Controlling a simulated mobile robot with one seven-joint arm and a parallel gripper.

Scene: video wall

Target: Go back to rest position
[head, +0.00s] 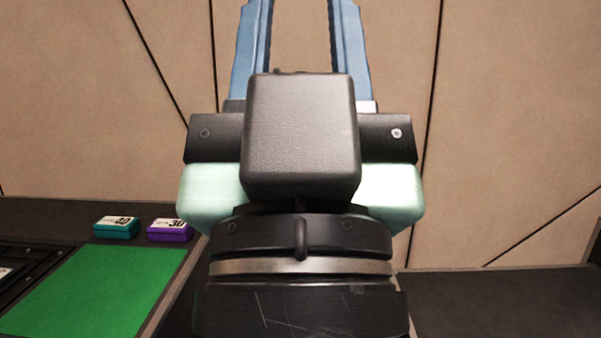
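My gripper (300,30) fills the middle of the head view, pointing up and away from the camera. Its two blue fingers stand apart with the tan wall showing between them, and nothing is seen held in the visible part. The fingertips run out of the top of the picture. My black wrist and pale green gripper body hide what lies directly behind them.
A dark surface at the left holds a bright green panel (98,290), a teal box (117,228) and a purple box (170,230). Another dark surface (505,302) at the right looks bare. A tan panelled wall (510,120) with dark seams stands behind.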

